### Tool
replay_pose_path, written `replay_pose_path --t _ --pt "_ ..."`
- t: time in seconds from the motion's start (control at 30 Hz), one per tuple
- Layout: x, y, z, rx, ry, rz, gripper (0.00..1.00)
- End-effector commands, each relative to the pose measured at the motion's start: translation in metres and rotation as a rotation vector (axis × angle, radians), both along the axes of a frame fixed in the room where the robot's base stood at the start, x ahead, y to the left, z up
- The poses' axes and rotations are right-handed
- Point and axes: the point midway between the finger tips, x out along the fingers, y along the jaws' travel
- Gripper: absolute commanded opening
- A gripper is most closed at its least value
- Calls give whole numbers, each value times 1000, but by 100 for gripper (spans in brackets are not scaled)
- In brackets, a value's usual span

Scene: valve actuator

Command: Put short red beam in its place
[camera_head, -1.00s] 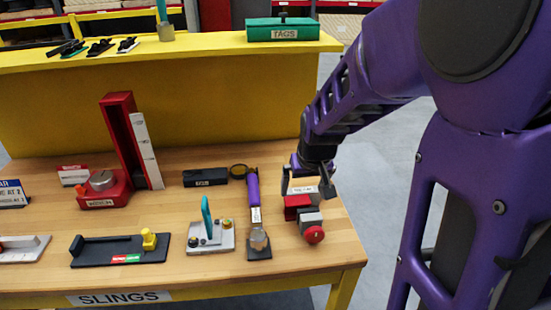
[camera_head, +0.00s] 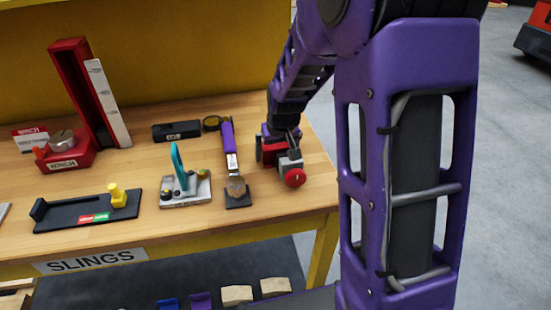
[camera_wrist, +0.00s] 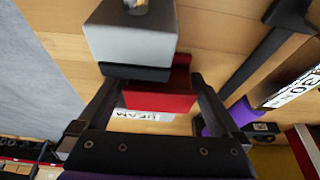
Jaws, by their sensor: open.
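The short red beam (camera_head: 268,152) lies near the right end of the wooden workbench, against a grey block with a round red knob (camera_head: 295,177). In the wrist view the red beam (camera_wrist: 160,100) shows beside the grey block (camera_wrist: 130,42) and a black strip. A white label reading "BEAM" (camera_wrist: 145,116) is next to it, upside down in that view. My gripper (camera_head: 279,147) is down at the beam. In the wrist view my gripper (camera_wrist: 153,84) is open, with one finger on each side of the red beam. Whether the fingers touch it, I cannot tell.
Left of the beam stands a purple-handled tool (camera_head: 228,145) on a dark base. Further left are a grey plate with a teal lever (camera_head: 185,190), a black box (camera_head: 176,131), a black tray (camera_head: 85,212) and a red winch stand (camera_head: 75,110). The bench's right edge is close.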

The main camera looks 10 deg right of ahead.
Motion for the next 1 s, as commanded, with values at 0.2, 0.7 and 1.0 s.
replay_pose_path --t 0.2,0.7,1.0 --pt "1 0 0 0 -2 0 100" --pt "1 0 0 0 -1 -1 10" --pt "1 0 3 1 -4 -1 0"
